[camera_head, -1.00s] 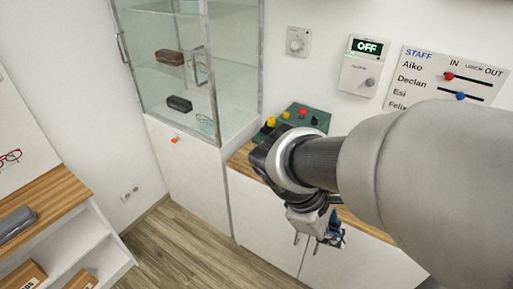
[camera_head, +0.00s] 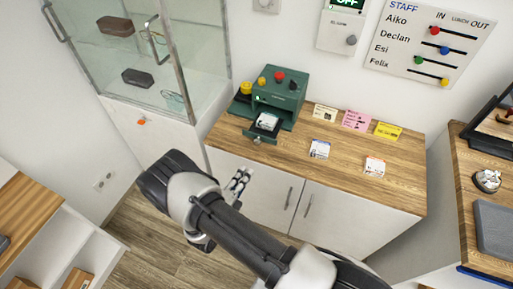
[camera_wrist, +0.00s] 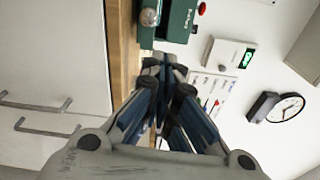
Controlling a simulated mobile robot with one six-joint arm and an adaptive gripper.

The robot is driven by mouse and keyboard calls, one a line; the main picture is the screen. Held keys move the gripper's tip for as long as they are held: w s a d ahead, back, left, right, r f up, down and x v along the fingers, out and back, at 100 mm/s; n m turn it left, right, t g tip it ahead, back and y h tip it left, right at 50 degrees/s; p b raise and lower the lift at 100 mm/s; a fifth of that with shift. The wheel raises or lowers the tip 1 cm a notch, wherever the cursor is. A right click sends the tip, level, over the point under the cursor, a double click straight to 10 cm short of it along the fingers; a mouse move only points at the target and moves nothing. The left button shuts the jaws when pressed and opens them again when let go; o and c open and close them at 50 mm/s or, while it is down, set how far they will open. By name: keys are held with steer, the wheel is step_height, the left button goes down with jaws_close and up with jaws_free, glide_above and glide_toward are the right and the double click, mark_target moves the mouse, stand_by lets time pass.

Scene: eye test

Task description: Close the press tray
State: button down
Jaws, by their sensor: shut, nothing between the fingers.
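The green press (camera_head: 283,95) stands on the wooden cabinet top, with red, black and yellow knobs on it. Its press tray (camera_head: 260,136) sticks out of the front, pulled open, with a small white item (camera_head: 267,120) in it. In the wrist view, the press (camera_wrist: 181,20) is at the top, partly cut off, with a round knob (camera_wrist: 149,17) on the green tray front. My gripper (camera_head: 240,181) is shut and empty, in front of the cabinet and below the tray, apart from it. Its fingers (camera_wrist: 166,66) point toward the press in the wrist view.
The wooden cabinet top (camera_head: 330,165) holds several small cards right of the press. Cabinet doors with handles (camera_head: 289,198) are below it. A glass display case (camera_head: 150,60) stands at the left. Another wooden counter (camera_head: 462,170) is at the right. Floor is free at the lower left.

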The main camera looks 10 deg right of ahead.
step_height(320, 180, down, 2)
steer(key=a+n+t+y, duration=0.1)
steer(key=n, duration=0.1)
steer(key=b, duration=0.3)
glide_toward(261, 148)
steer(key=w+d+r, duration=0.1)
steer(key=w+r, duration=0.1)
steer(key=w+d+r, duration=0.2)
steer(key=shift+w+d, duration=0.15)
steer(key=b+x, duration=0.1)
steer(key=x, duration=0.3)
steer(key=shift+w+d+b, duration=0.2)
steer(key=shift+b, duration=0.15)
steer(key=shift+a, duration=0.1)
